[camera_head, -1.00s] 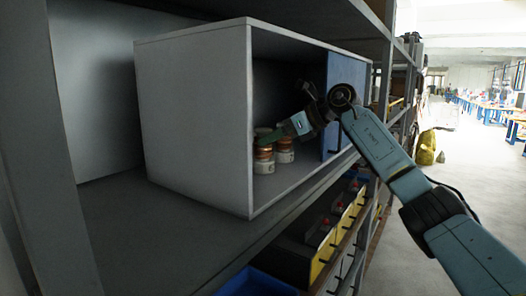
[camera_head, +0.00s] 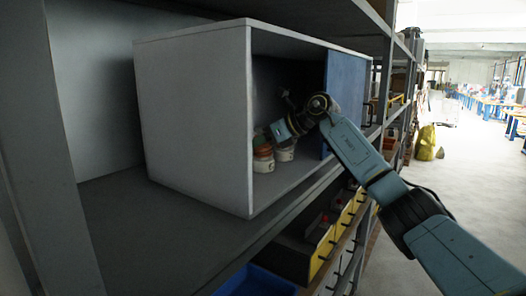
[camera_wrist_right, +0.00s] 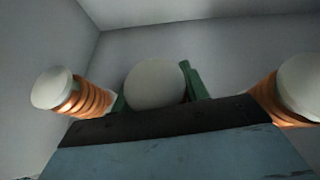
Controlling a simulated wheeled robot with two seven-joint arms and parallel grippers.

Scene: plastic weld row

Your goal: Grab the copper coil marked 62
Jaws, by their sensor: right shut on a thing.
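Several copper coils with white ends stand in the open left part of a grey cabinet. In the head view one coil (camera_head: 263,163) is at the left and another (camera_head: 285,152) to its right. My right gripper (camera_head: 264,139) reaches in among them from the right. In the wrist view its green fingers (camera_wrist_right: 156,92) are closed on either side of a coil whose round white end (camera_wrist_right: 155,84) faces the camera. Another coil (camera_wrist_right: 88,97) is to the left and one (camera_wrist_right: 268,98) to the right, both outside the fingers. I cannot read any number. My left gripper is not in view.
The cabinet (camera_head: 195,120) stands on a grey shelf (camera_head: 165,240). A blue door panel (camera_head: 343,90) covers its right part, close to my right arm. Yellow-fronted bins (camera_head: 325,250) are below. The shelf left of the cabinet is clear.

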